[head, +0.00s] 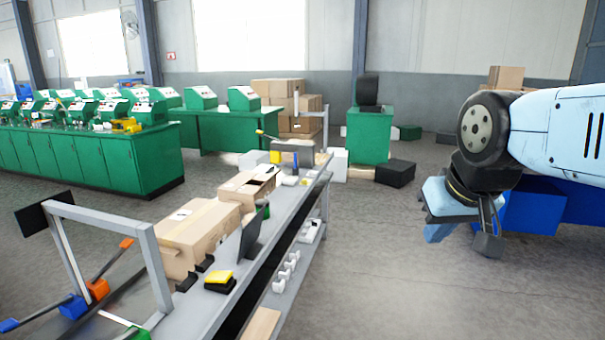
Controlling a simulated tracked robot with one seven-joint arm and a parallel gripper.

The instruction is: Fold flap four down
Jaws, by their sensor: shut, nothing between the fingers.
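A smaller cardboard carton (247,190) stands on the long grey workbench, with a dark gap at its top right. Some of its top looks covered. I cannot tell which flap is flap four or how each flap stands. A larger carton (199,238) stands nearer on the same bench; its top looks closed, with a tape strip and a label. My gripper (487,243) hangs at the right over the floor, shut and empty, well apart from both cartons.
The grey workbench (236,277) carries a yellow-and-black item (220,281), dark upright panels (250,238) and a metal frame at its near end. White items lie on its lower shelf. Green machine benches (90,160) stand at the back left. Open floor (390,270) lies right of the bench.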

